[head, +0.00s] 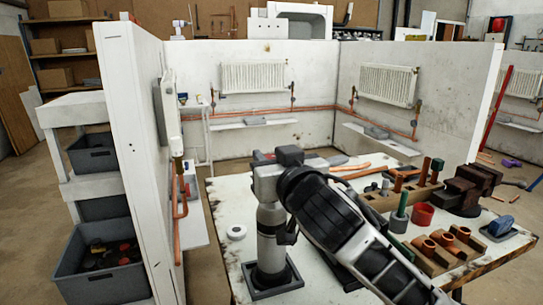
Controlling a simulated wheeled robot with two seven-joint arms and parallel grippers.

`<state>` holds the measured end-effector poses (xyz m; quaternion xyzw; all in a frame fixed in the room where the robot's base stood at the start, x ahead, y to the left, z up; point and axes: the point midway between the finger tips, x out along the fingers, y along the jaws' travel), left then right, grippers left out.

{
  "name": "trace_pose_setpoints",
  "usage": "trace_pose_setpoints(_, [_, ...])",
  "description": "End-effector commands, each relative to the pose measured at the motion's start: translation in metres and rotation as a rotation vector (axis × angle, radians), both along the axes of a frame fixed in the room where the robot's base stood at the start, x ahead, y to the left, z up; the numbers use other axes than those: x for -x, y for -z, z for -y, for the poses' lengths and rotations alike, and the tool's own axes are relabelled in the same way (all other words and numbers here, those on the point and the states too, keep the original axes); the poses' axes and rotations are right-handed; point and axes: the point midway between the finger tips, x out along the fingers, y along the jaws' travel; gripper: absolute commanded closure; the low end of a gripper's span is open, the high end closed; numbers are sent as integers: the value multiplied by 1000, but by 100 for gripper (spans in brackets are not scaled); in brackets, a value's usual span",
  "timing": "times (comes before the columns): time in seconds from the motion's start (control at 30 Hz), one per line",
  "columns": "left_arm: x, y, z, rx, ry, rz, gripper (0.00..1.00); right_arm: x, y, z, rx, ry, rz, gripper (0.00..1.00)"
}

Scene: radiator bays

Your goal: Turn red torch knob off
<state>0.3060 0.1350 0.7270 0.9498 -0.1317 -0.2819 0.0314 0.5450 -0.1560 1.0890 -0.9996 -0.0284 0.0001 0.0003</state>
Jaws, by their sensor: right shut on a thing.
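The torch is a pale grey cylinder (270,222) standing upright in a dark square base (271,278) on the workbench (226,205). My right arm comes in from the lower right, and its black wrist covers part of the torch. My right gripper (272,168) is at the top of the torch, shut on its knob. Only a small dark reddish patch shows there, so the knob is mostly hidden and its turn cannot be read. I see no flame. My left gripper is not in view.
A white tape roll (236,232) lies left of the torch. To the right stand a red cup (423,215), a vise (468,190) and copper fittings in a wooden block (447,250). A white partition (128,130) rises at left.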

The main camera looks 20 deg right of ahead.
Motion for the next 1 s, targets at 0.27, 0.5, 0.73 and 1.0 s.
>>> trace_pose_setpoints(0.27, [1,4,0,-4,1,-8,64,0,2,-3,-8,257,-8,94])
trace_pose_setpoints(0.5, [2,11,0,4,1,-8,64,0,3,-3,-4,477,-8,94])
trace_pose_setpoints(0.73, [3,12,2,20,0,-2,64,-1,4,-2,-1,651,-6,94])
trace_pose_setpoints(1.0, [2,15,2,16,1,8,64,-1,3,-1,0,777,-4,94])
